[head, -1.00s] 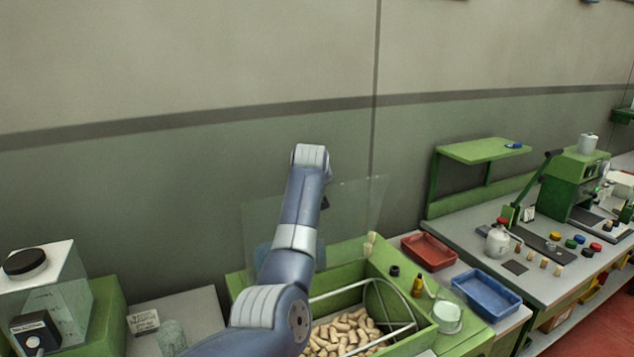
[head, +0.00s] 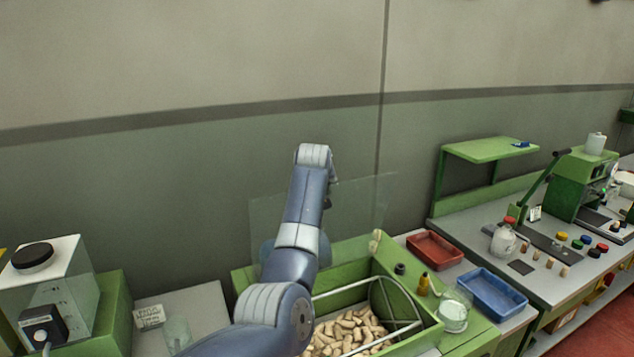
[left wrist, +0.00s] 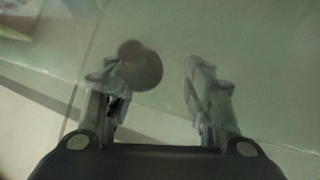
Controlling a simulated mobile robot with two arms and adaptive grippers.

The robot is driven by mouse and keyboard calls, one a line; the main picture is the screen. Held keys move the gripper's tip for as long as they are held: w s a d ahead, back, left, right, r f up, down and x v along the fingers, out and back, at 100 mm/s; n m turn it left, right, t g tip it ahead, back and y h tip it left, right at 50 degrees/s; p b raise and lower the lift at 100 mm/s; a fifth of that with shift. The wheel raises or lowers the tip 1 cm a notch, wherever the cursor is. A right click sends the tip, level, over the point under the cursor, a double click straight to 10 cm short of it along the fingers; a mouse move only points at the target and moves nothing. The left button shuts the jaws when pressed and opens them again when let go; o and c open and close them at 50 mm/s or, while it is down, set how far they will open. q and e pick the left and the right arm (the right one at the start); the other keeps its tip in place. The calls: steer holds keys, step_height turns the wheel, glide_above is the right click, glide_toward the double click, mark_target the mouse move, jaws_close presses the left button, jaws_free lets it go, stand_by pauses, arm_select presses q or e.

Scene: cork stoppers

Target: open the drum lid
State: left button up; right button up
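A clear panel (head: 362,205), which looks like the drum lid, stands raised and tilted behind a green bin (head: 350,253) of corks (head: 345,332). The panel also fills much of the left wrist view (left wrist: 260,60). A round grey knob (left wrist: 145,66) shows there, at the inner side of one finger; I cannot tell whether they touch. My left gripper (left wrist: 160,78) has its fingers spread apart, with a gap beside the knob. In the head view my arm hides this gripper and part of the panel. My right gripper is not in view.
A red tray (head: 435,250) and a blue tray (head: 491,293) lie right of the bin, near a yellow bottle (head: 423,284) and a glass jar (head: 453,314). The wall rises behind.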

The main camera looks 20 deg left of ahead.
arm_select(q)
steer(key=s+a+r+p, duration=0.1)
steer(key=s+r, duration=0.4)
steer(key=r, duration=0.6)
steer(key=shift+a+p, duration=0.15)
steer(key=shift+p, duration=0.25)
stand_by(0.5)
steer(key=v, duration=1.2)
stand_by(0.5)
